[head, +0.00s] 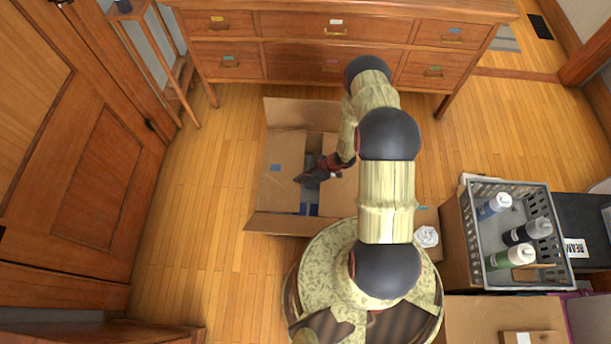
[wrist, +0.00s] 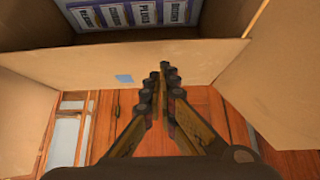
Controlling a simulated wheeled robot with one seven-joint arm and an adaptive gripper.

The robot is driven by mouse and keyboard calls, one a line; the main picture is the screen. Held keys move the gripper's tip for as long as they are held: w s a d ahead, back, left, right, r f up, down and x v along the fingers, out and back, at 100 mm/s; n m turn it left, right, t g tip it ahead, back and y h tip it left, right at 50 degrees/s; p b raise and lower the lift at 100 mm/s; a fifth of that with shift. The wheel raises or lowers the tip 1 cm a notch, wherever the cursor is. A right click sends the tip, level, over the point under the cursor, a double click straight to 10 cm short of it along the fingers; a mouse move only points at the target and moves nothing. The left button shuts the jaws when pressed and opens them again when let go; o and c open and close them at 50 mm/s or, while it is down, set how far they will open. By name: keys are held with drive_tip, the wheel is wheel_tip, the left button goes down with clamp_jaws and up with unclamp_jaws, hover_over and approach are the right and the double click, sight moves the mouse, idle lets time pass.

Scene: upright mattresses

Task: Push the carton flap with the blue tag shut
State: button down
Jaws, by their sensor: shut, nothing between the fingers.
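The open cardboard carton (head: 255,222) stands on the floor left of my base in the head view. Its left flap (head: 270,190) bears a small blue tag (head: 275,168). In the wrist view the tagged flap (wrist: 60,68) runs across the picture, with the tag (wrist: 124,79) left of my fingertips. My gripper (head: 300,180) reaches over the carton opening, pointing left at this flap. In the wrist view my gripper (wrist: 160,72) is shut and empty, its tips overlapping the flap's edge. I cannot tell whether they touch it. My gripper hides part of the opening.
Other carton flaps (head: 300,113) stand open at the back and front. A wooden dresser (head: 330,50) is behind, and a grey basket with bottles (head: 480,255) stands right. Floor (head: 195,220) is clear on the left.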

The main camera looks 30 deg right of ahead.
drive_tip(key=shift+s+d+f, duration=0.1)
drive_tip(key=shift+f, duration=0.55)
drive_tip(key=shift+s+d+f, duration=0.1)
drive_tip(key=shift+f, duration=0.55)
drive_tip(key=f+b, duration=0.3)
drive_tip(key=shift+s+d, duration=0.1)
drive_tip(key=shift+d, duration=0.25)
drive_tip(key=shift+r, duration=0.15)
drive_tip(key=v, duration=1.3)
drive_tip(key=shift+a+r+p, duration=0.2)
drive_tip(key=shift+a+p, duration=0.1)
drive_tip(key=shift+p, duration=0.1)
